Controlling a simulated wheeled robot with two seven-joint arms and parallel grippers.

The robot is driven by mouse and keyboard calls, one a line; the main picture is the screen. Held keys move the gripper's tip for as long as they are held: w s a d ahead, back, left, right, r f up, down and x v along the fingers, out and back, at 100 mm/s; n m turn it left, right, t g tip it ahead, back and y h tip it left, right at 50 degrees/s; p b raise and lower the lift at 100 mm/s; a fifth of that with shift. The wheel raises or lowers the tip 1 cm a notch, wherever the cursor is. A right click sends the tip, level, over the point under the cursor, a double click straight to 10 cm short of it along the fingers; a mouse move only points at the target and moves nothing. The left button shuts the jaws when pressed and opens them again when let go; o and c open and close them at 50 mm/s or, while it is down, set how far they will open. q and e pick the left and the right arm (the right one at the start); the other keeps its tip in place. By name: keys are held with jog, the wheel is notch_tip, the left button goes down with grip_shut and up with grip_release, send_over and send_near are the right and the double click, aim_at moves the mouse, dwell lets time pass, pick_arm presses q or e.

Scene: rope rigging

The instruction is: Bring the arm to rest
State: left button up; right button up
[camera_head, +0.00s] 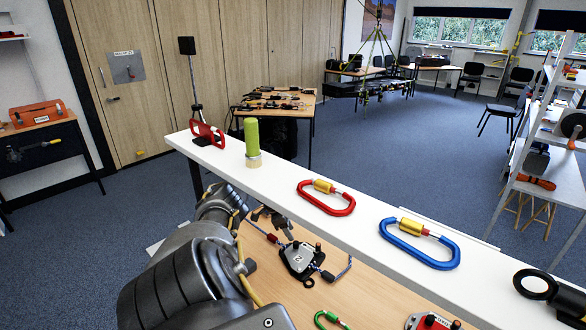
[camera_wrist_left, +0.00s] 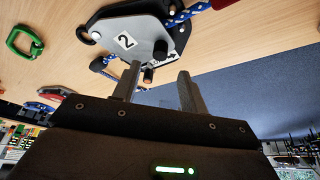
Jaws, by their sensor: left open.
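My left gripper (camera_head: 272,218) is near the far edge of the wooden tabletop (camera_head: 370,290), and my left arm reaches in from the lower left. In the left wrist view its two fingers (camera_wrist_left: 160,88) stand apart, with nothing seen held between them. My right gripper is not in view.
A white shelf (camera_head: 270,180) runs along the table's far side. It carries a red carabiner (camera_head: 326,197), a blue carabiner (camera_head: 420,243), a green cylinder (camera_head: 252,138) and a black ring (camera_head: 535,284). A green carabiner (camera_head: 330,320) lies on the wood in front.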

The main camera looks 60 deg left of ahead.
pick_arm(q)
jog(key=shift+v, duration=0.8)
